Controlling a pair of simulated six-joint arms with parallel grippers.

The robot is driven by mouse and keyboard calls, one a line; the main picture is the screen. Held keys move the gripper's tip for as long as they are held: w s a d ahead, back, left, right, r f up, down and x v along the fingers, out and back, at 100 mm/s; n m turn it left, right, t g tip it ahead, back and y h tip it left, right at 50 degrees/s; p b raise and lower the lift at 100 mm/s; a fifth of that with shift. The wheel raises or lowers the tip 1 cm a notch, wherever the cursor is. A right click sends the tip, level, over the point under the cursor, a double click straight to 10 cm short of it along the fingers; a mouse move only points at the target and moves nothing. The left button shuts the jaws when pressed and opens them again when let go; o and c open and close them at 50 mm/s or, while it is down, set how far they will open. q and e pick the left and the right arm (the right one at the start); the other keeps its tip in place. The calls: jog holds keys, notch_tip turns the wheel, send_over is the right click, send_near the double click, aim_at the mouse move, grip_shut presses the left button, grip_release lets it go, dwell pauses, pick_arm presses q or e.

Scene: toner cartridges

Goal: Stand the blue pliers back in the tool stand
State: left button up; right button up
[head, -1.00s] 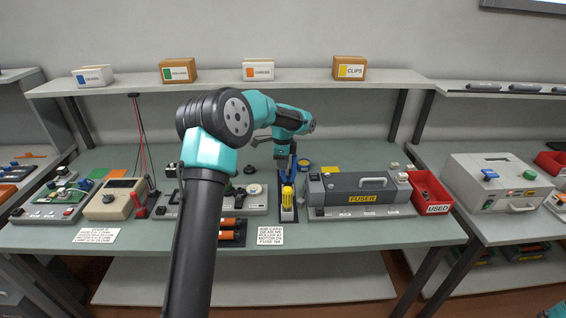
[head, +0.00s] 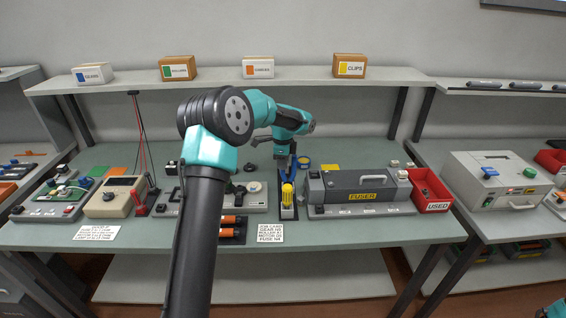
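The blue pliers (head: 291,173) show as a narrow blue shape at the rear of the tool stand, just below my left gripper. The tool stand (head: 288,213) is a narrow dark and pale holder in the middle of the bench, with a yellow-handled screwdriver (head: 287,195) upright at its front. My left gripper (head: 284,165) points down at the pliers and touches or nearly touches them. Its fingers are small and partly hidden, so I cannot tell whether they are closed on the pliers.
A grey fuser unit (head: 358,189) stands close right of the stand, with the red USED bin (head: 430,192) beyond it. Left of the stand are a grey fixture (head: 256,199) and orange rollers (head: 231,228). A job card (head: 270,233) lies in front.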

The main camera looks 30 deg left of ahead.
pick_arm(q)
jog(key=o, duration=0.5)
jog(key=shift+r, duration=0.1)
notch_tip(320, 180, up, 17)
jog(key=shift+r, duration=0.15)
dwell(0.4)
dwell(0.6)
